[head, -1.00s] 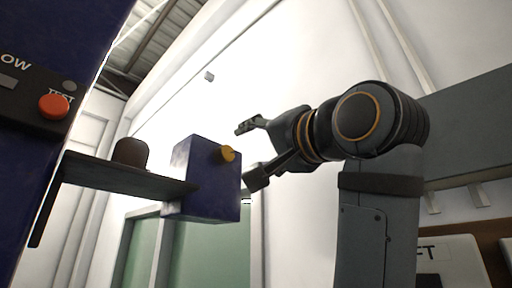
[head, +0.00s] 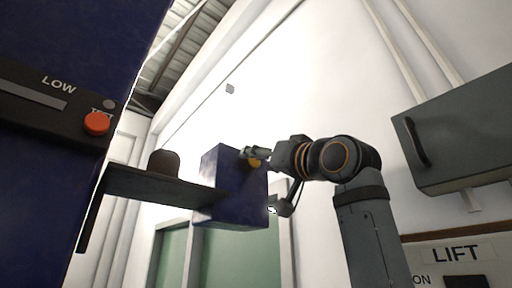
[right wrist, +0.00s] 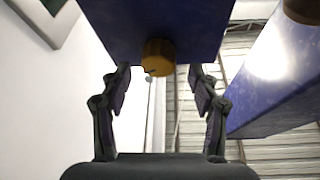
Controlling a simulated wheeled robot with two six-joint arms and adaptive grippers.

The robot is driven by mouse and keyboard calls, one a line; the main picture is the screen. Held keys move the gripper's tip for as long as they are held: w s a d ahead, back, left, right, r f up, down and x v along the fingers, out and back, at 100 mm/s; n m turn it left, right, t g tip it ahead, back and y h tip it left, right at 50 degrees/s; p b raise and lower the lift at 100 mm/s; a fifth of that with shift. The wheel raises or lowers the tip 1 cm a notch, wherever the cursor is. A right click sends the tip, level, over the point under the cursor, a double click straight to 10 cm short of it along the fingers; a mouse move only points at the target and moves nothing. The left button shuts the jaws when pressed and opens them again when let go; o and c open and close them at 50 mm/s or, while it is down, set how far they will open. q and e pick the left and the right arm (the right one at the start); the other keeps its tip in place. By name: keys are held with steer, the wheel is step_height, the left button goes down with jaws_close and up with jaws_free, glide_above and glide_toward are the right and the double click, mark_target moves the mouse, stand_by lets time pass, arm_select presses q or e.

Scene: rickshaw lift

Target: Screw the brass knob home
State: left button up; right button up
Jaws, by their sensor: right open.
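The brass knob (head: 255,163) sits on the right-hand face of a blue box (head: 232,205). In the head view it is partly hidden by a finger of my right gripper (head: 268,180). In the right wrist view the knob (right wrist: 158,57) shows on the blue box, just ahead of the open fingers and roughly centred between them. My right gripper (right wrist: 159,85) is open, with nothing between its fingertips touching the knob that I can make out. My left gripper is not in view.
A dark shelf (head: 150,187) with a brown rounded object (head: 163,163) joins the box to a blue cabinet carrying a red button (head: 97,123). A grey wall cabinet (head: 455,145) and a LIFT sign (head: 456,254) are at right.

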steer(key=shift+p+x, duration=0.45)
steer(key=shift+x, duration=0.7)
steer(key=shift+s, duration=0.1)
steer(key=shift+c, duration=0.5)
steer(key=c, duration=1.1)
steer(key=shift+o, duration=0.2)
steer(key=shift+m, duration=0.4)
steer(key=m+h, duration=0.2)
steer(key=m, duration=0.1)
steer(key=shift+m+t, duration=0.3)
steer(key=shift+t, duration=0.1)
steer(key=shift+m+h, duration=1.3)
steer(key=shift+m, duration=1.3)
